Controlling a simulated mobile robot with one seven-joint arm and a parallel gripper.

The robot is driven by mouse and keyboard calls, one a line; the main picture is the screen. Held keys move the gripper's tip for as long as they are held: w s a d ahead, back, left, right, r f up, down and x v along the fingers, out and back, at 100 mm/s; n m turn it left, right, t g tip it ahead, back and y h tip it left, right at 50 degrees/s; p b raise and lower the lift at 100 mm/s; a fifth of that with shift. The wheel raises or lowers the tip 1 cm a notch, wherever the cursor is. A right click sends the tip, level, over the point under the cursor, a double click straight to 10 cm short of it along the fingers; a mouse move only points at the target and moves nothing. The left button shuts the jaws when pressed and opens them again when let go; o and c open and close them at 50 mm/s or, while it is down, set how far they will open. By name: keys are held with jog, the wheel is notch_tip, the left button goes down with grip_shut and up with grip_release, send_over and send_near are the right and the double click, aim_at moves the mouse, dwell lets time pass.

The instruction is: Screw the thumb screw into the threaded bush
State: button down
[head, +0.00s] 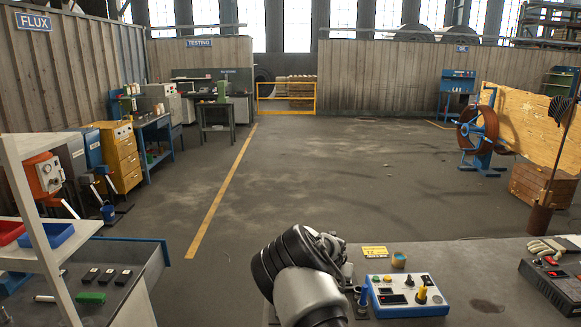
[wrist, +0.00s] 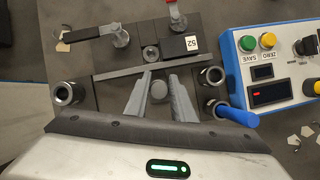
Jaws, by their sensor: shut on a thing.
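In the wrist view my gripper (wrist: 160,78) points down over a dark fixture plate (wrist: 113,78). A round grey head, which looks like the thumb screw (wrist: 158,90), sits between the two fingers, and they are shut on it. Its shank is hidden below the head. A small round fitting with a dark centre (wrist: 151,53) is just beyond the fingertips, beside a block marked 52 (wrist: 178,48). I cannot tell whether that fitting is the threaded bush, or whether the screw is engaged in anything. In the head view my arm hides the gripper and screw.
Dark ring-shaped posts stand left (wrist: 68,93) and right (wrist: 210,75) of the fingers. A blue handle (wrist: 238,115) lies close on the right. A control box (head: 408,295) stands right of the fixture.

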jog(key=c, duration=1.7)
grip_release()
jog(key=shift+f+n+b, duration=0.1)
jog(key=shift+n+b, duration=0.3)
jog(key=shift+b, duration=0.25)
jog(key=shift+n+y+b, duration=0.4)
jog(key=shift+n+b, duration=0.2)
jog(key=shift+b, duration=0.05)
jog(key=shift+n+y+b, duration=0.5)
jog(key=shift+n+b, duration=0.5)
jog(key=shift+b, duration=0.25)
